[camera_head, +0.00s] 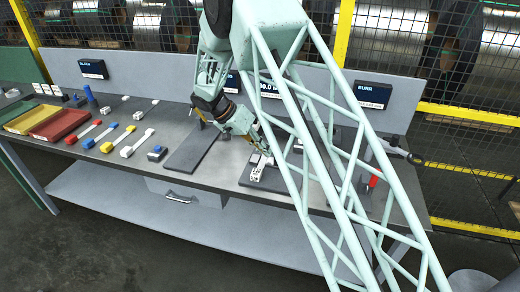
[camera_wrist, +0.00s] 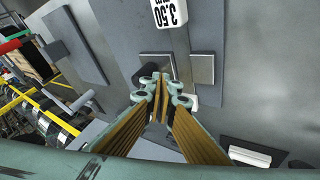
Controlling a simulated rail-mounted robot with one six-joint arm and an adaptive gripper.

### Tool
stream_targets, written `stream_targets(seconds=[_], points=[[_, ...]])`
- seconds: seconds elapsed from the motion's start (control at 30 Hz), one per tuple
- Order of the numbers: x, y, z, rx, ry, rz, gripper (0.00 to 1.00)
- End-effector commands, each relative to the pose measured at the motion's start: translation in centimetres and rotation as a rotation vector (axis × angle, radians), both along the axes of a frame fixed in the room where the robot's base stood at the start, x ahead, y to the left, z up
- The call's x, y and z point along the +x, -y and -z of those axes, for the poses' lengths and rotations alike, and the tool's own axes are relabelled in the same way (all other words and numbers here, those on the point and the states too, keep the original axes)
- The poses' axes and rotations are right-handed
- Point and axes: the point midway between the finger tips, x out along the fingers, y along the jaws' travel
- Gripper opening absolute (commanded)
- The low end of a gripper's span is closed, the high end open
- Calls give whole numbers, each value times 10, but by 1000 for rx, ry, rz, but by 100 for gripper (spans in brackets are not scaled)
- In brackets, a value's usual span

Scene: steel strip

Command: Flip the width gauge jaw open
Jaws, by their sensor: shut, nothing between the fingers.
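The width gauge seems to be the dark plate (camera_head: 250,182) with a white block (camera_head: 259,166) on it, right of the middle of the bench; my lattice link partly covers this area. My gripper (camera_head: 263,149) is above the plate's back edge, its fingers together and empty. In the wrist view my gripper (camera_wrist: 164,84) points at the grey surface, over a metal square (camera_wrist: 150,62) and beside a second metal square (camera_wrist: 203,68). A white block labelled 3.50 (camera_wrist: 169,14) lies beyond them. I cannot tell which part is the jaw, or whether the fingertips touch anything.
Another dark plate (camera_head: 191,150) lies left of my gripper. Further left are several coloured-handled tools (camera_head: 125,138), a red tray (camera_head: 59,125) and a yellow tray (camera_head: 31,118). A back panel with displays (camera_head: 373,95) stands behind. The bench (camera_head: 150,172) has bare room along its front.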

Motion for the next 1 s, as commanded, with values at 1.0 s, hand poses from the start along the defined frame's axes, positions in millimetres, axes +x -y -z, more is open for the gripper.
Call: stream_targets(seconds=[1.0], points=[[-8,34,2,0,1,1,0]])
